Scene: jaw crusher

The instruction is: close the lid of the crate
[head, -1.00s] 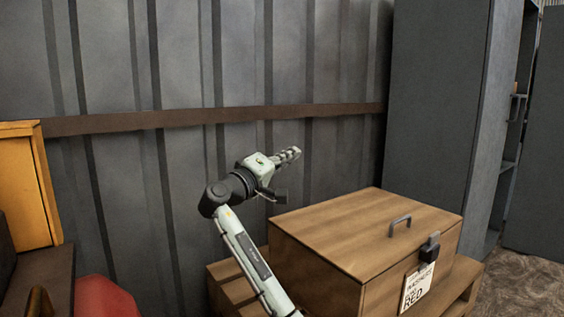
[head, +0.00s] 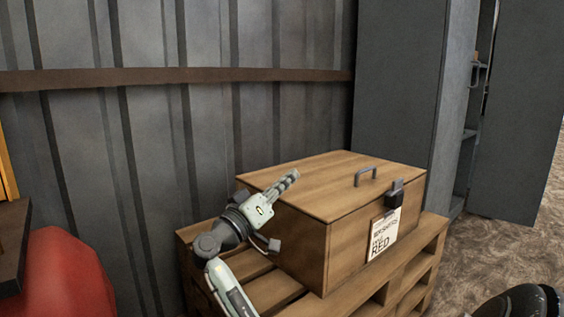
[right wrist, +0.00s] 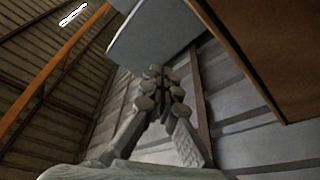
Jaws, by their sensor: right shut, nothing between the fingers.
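The wooden crate (head: 298,242) stands on a pallet, with a grey latch (head: 395,193) and a white label on its front. Its lid (head: 318,185), with a grey handle (head: 365,174), lies flat on top with no visible gap. My right gripper (head: 292,176) is shut and empty. In the head view its fingers overlap the lid's left part; whether they touch it I cannot tell. In the right wrist view the shut fingers (right wrist: 158,75) point away, and a brown wooden panel (right wrist: 265,40), seemingly the crate's, fills the upper right.
The wooden pallet (head: 408,285) sticks out around the crate. A corrugated metal wall (head: 200,130) is behind, and a tall grey cabinet (head: 400,90) stands behind the crate to the right. A red rounded object (head: 60,280) is at lower left. Bare floor shows at right.

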